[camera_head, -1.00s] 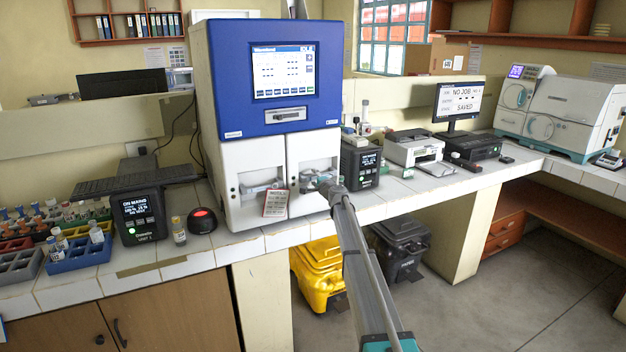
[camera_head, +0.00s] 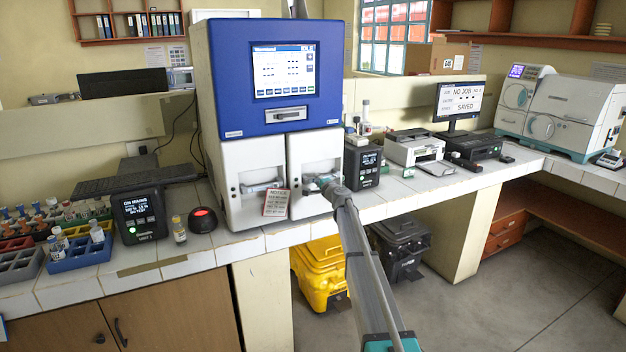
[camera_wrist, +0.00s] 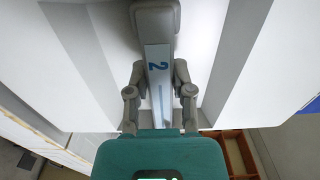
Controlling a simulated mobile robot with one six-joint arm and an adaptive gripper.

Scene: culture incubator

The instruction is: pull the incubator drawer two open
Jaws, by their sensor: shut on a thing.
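The incubator (camera_head: 262,75) is a tall blue and white unit on the bench, with two recessed white bays in its lower half. My gripper (camera_wrist: 159,72) is at the right bay, low down, and my arm hides part of it in the head view. In the wrist view, its two grey fingers are shut on drawer two (camera_wrist: 158,57), a narrow light piece with a blue "2" and a grey end. White walls stand on both sides of it. How far the drawer is out is hard to tell.
A red and white notice (camera_head: 276,203) hangs low between the bays. A black device (camera_head: 362,165) stands close on the right of the incubator. A yellow bin (camera_head: 320,272) and a dark bin (camera_head: 402,248) stand under the bench. The floor at the right is clear.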

